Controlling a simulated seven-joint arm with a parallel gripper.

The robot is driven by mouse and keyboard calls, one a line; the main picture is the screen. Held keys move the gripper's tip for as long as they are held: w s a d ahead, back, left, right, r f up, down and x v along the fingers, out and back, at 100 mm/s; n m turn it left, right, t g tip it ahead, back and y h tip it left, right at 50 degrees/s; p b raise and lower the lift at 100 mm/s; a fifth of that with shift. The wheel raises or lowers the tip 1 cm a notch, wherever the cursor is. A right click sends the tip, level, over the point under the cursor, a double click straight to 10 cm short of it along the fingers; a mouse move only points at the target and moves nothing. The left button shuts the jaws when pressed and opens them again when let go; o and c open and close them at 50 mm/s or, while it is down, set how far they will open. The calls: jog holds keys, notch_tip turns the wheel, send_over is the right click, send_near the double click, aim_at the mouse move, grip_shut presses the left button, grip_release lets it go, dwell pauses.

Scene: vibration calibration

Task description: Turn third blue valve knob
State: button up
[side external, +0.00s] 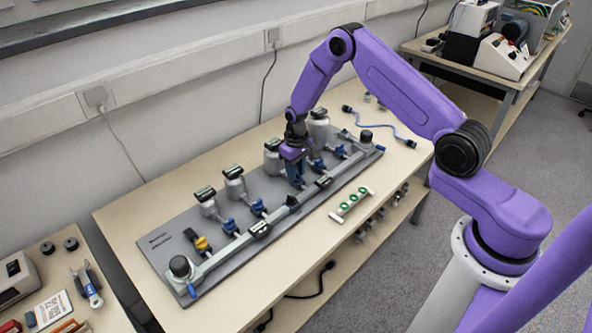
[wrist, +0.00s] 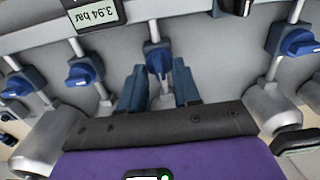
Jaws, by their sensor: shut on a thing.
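A grey panel (side external: 170,262) on the bench carries a row of blue valve knobs on grey pipes. Two blue knobs, one (side external: 230,227) and another (side external: 258,207), stand left of my gripper (side external: 296,183), and two more (side external: 318,167) (side external: 340,151) stand to its right. My gripper points down at the middle of the row, where its fingers hide the knob in the side view. In the wrist view my gripper (wrist: 160,72) has its blue fingers on either side of the middle blue knob (wrist: 158,56), shut on it. Neighbouring knobs (wrist: 85,70) (wrist: 300,42) sit clear of the fingers.
A yellow knob (side external: 202,244) is at the panel's left. Grey cylinders with dark tops, such as one (side external: 234,184), stand behind the knobs. A pressure display (wrist: 96,13) reads 3.94 bar.

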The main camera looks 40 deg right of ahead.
dwell(0.3)
jog(key=o, duration=1)
notch_tip(320, 180, up, 17)
jog(key=shift+r, duration=0.2)
